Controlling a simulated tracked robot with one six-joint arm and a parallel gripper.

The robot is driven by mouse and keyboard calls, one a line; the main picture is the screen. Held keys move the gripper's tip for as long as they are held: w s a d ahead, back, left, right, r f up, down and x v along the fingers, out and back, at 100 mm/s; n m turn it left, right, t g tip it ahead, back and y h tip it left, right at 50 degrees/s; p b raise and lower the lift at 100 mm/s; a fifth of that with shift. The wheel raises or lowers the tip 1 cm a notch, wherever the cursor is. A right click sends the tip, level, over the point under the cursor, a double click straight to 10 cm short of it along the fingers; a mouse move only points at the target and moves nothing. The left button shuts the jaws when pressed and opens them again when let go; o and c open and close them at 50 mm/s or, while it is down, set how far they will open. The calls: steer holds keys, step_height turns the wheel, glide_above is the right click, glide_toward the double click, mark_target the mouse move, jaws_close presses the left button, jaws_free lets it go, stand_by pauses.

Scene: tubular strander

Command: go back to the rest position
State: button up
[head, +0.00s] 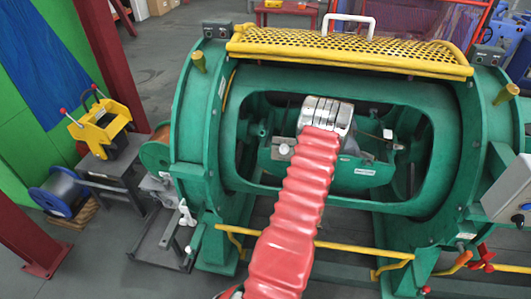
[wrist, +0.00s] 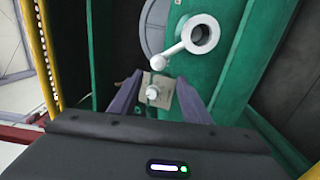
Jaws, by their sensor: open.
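My arm, in a red ribbed sleeve, reaches into the window of the green strander (head: 190,140). Its silver wrist end covers my gripper in the head view. In the wrist view my gripper (wrist: 158,79) is open, with its two dark fingers apart. A small pale plate with a white round knob (wrist: 153,92) shows between the fingers; I cannot tell whether they touch it. Just beyond is a white lever with a ring-shaped end (wrist: 200,35) on a green wall. Inside the window, a green cradle (head: 359,172) with a white label is partly hidden by my arm.
A raised yellow mesh guard (head: 350,48) with a white handle (head: 348,22) tops the window. A yellow rail (head: 340,246) runs along the lower front. A grey box (head: 508,188) stands at the right.

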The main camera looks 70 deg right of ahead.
stand_by(0.4)
steer(key=w+a+f+m+g+y, duration=0.1)
steer(key=a+f+m+y, duration=0.3)
steer(key=f+y, duration=0.25)
steer(key=w+a+f+m+g+y, duration=0.1)
steer(key=a+f+m+y, duration=0.35)
steer(key=f, duration=0.35)
steer(key=w+a+r+m+g+y, duration=0.1)
steer(key=w+a+r+y, duration=0.2)
steer(key=w+a+r, duration=0.55)
steer(key=w+a+r+m+y, duration=0.1)
steer(key=w+a+r+y, duration=0.35)
steer(key=a+r, duration=0.75)
steer(key=w+a+r+n+t, duration=0.2)
steer(key=a+r+n, duration=0.2)
steer(key=a+r, duration=0.7)
steer(key=w+a+r+n+t, duration=0.2)
steer(key=w+a+r+n, duration=0.1)
steer(key=a+r, duration=0.9)
steer(key=shift+w+a+r+n+t+h, duration=0.25)
steer(key=shift+r+n+t+h, duration=0.1)
steer(key=shift+r+h, duration=0.1)
